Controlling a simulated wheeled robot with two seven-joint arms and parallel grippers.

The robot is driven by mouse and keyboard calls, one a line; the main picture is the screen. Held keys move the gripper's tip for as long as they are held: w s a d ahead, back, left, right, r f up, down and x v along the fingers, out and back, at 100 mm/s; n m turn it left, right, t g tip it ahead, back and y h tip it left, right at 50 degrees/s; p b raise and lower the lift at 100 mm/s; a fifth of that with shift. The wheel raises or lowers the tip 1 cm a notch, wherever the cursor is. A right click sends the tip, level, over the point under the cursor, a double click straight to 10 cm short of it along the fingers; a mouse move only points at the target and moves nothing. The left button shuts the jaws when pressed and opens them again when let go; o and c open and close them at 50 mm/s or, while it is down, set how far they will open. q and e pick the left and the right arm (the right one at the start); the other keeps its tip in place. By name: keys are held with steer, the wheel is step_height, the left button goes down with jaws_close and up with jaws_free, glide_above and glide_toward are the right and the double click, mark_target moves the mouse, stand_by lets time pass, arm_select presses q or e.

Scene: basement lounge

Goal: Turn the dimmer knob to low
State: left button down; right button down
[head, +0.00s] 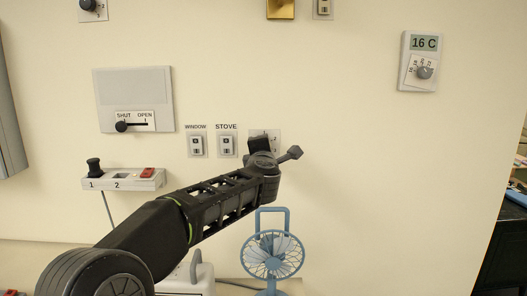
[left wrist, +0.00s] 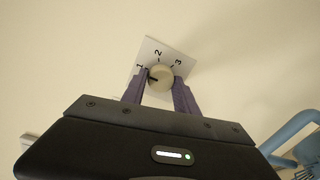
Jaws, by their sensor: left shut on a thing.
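A round beige knob (left wrist: 160,77) sits on a square white wall plate (left wrist: 151,59) marked 1, 2 and 3. A dark line on the knob points left, toward the 1. My left gripper (left wrist: 158,91) is shut on this knob, with one finger on each side. In the head view, my left gripper (head: 262,148) covers most of the same plate (head: 274,134), beside the STOVE switch. No dimmer label is readable on it. Another dark knob (head: 88,4) is partly cut off at the top left. My right gripper is not in view.
WINDOW (head: 196,145) and STOVE (head: 227,145) switches are left of my gripper. A SHUT/OPEN slider panel (head: 133,87) and a numbered switch box (head: 132,181) are further left. A blue fan (head: 272,254) stands below. A thermostat (head: 419,54) reads 16 C.

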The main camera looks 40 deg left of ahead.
arm_select(q)
steer(key=c, duration=0.9)
jaws_free()
steer(key=shift+c, duration=0.2)
steer(key=v, duration=0.7)
steer(key=shift+s+d+b, duration=0.25)
steer(key=shift+s+b, duration=0.1)
steer(key=shift+b, duration=0.1)
steer(key=shift+f, duration=0.1)
